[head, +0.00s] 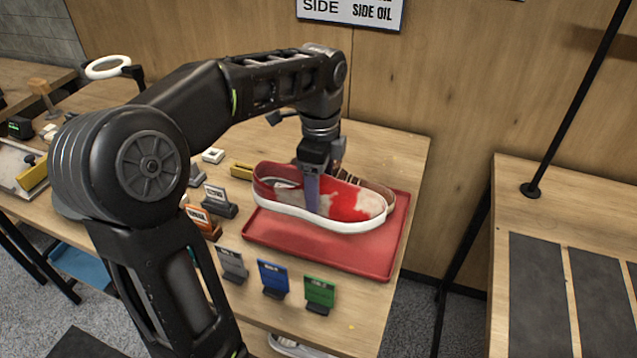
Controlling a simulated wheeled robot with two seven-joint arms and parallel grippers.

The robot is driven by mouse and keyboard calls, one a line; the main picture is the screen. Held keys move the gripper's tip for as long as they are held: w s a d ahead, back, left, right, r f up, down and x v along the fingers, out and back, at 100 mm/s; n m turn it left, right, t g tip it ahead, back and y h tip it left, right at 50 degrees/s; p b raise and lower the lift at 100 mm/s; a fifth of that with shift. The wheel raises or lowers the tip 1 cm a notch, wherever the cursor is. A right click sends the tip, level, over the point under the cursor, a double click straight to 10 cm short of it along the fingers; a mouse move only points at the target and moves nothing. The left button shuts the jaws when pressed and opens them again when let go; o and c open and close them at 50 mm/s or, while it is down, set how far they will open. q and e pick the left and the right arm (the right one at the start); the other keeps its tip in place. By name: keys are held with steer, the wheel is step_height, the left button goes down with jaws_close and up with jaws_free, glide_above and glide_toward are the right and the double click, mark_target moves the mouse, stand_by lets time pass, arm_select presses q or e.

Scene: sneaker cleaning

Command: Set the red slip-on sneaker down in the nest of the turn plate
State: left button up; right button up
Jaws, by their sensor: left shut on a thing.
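The red slip-on sneaker (350,206), red with pale patches and a white sole, is over the red tray (385,262). My left gripper (313,182) comes down from above and is shut on the sneaker's side wall near its opening. One finger shows against the near side; the other is hidden. I cannot tell whether the sole touches the tray. A second, brownish shoe (381,190) shows partly behind it. I cannot make out the turn plate or its nest for certain. My right gripper is not in view.
Blue (273,277), green (320,291) and grey (232,263) label stands line the tray's near side. An orange stand (203,222) and a yellow block (241,170) are left of it. A separate table with dark mats (536,285) stands right, across a gap.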

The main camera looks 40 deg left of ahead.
arm_select(q)
steer(key=shift+r+p, duration=0.35)
steer(key=shift+r, duration=0.2)
steer(key=shift+n, duration=0.5)
steer(key=r+p, duration=0.2)
steer(key=r, duration=0.1)
steer(key=w+d+r+p, duration=0.1)
steer(key=shift+r, duration=0.4)
steer(key=w+d+f+n, duration=0.1)
steer(key=d+f+n, duration=0.1)
steer(key=w+d+f+n+b, duration=0.1)
steer(key=w+d+f+n, duration=0.1)
steer(key=w+d+f+n+b, duration=0.1)
steer(key=w+d+f+n, duration=0.1)
steer(key=d, duration=0.1)
steer(key=shift+w+f, duration=0.15)
steer(key=shift+w, duration=0.05)
steer(key=w+d+f+n+b, duration=0.1)
steer(key=w+d+f+n, duration=0.2)
steer(key=d+f+n, duration=0.2)
steer(key=d+n, duration=0.2)
steer(key=d, duration=0.1)
steer(key=shift+w+f+b, duration=0.25)
steer(key=shift+f+b, duration=0.1)
